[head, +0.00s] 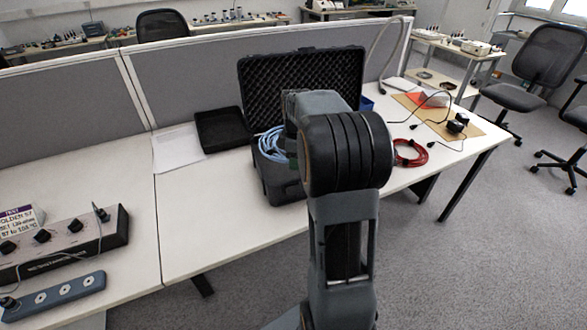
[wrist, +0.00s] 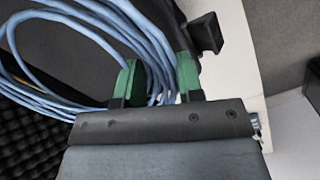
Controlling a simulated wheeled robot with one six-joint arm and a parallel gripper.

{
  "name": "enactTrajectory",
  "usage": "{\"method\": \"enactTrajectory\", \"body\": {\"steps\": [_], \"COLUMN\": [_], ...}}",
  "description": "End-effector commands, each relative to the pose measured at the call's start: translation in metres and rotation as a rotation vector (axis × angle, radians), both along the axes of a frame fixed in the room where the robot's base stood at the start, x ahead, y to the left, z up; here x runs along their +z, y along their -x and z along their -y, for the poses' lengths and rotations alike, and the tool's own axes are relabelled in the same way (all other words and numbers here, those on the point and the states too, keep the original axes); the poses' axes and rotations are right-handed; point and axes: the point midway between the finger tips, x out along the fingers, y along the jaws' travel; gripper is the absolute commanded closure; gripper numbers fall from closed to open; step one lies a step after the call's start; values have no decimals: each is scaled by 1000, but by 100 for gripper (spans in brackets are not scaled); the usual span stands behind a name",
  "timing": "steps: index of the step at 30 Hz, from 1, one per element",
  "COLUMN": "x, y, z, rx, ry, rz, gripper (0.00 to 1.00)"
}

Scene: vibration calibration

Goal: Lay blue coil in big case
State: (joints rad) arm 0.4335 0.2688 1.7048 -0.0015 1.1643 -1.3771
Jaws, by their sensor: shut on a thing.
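The blue coil (head: 270,145) is a bundle of light blue cable, seen in the head view just left of my arm, over the big case. In the wrist view the blue coil (wrist: 95,35) passes between the green fingertips of my gripper (wrist: 160,80), which is shut on it. The big case (head: 283,190) is black and stands open on the table, its foam-lined lid (head: 300,75) raised behind. My arm hides much of the case's inside. I cannot tell whether the coil touches the case floor.
A shallow black tray (head: 222,130) and white paper (head: 177,150) lie left of the case. A red cable coil (head: 410,153) lies on the table to the right. Grey partitions (head: 195,75) stand behind.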

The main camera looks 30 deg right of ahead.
Motion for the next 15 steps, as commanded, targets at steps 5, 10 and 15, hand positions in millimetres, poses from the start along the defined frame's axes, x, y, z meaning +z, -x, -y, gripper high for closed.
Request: {"method": "enactTrajectory", "body": {"steps": [5, 10, 15], "x": [-18, -25, -31], "y": [-17, -22, -26], "z": [5, 7, 8], "rx": [-1, -1, -1], "ry": [2, 3, 2], "rz": [5, 6, 5], "gripper": [100, 100, 100]}}
